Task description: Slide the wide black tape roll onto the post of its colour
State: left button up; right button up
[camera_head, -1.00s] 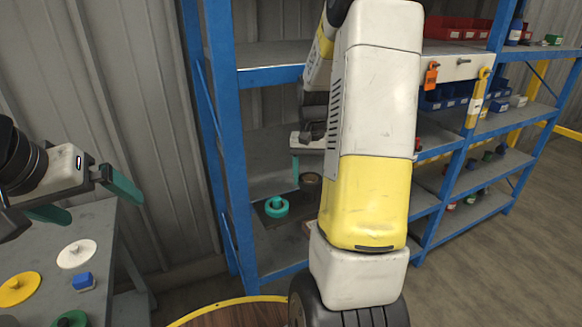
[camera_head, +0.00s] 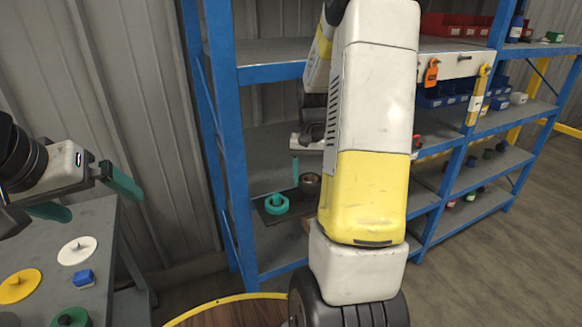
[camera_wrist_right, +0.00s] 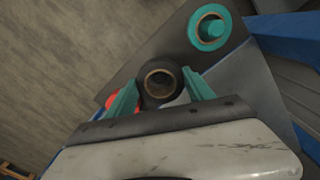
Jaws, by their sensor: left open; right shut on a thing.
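The wide black tape roll (camera_wrist_right: 160,82) sits between the teal fingers of my right gripper (camera_wrist_right: 160,92), which is shut on it. In the head view the roll (camera_head: 311,183) shows just left of my right arm, over the lower shelf; that arm hides most of the gripper. Whether the roll still touches what is under it I cannot tell. My left gripper (camera_head: 92,200) is open and empty above the table at the left. On that table are a white stand (camera_head: 77,250), a yellow stand (camera_head: 19,286) and a green stand (camera_head: 70,318). I see no black post.
A teal roll (camera_head: 276,204) lies on a dark tray (camera_head: 262,213) on the shelf. Blue rack uprights (camera_head: 228,140) stand close to my right arm. A red-orange object (camera_wrist_right: 112,100) shows beside the left finger.

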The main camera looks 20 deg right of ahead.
jog(key=shift+f, duration=0.2)
dwell(0.5)
jog(key=shift+f, duration=1.15)
jog(key=shift+f, duration=0.45)
dwell(0.4)
jog(key=o, duration=1.6)
jog(key=shift+o, duration=0.2)
jog(key=shift+r, duration=4.5)
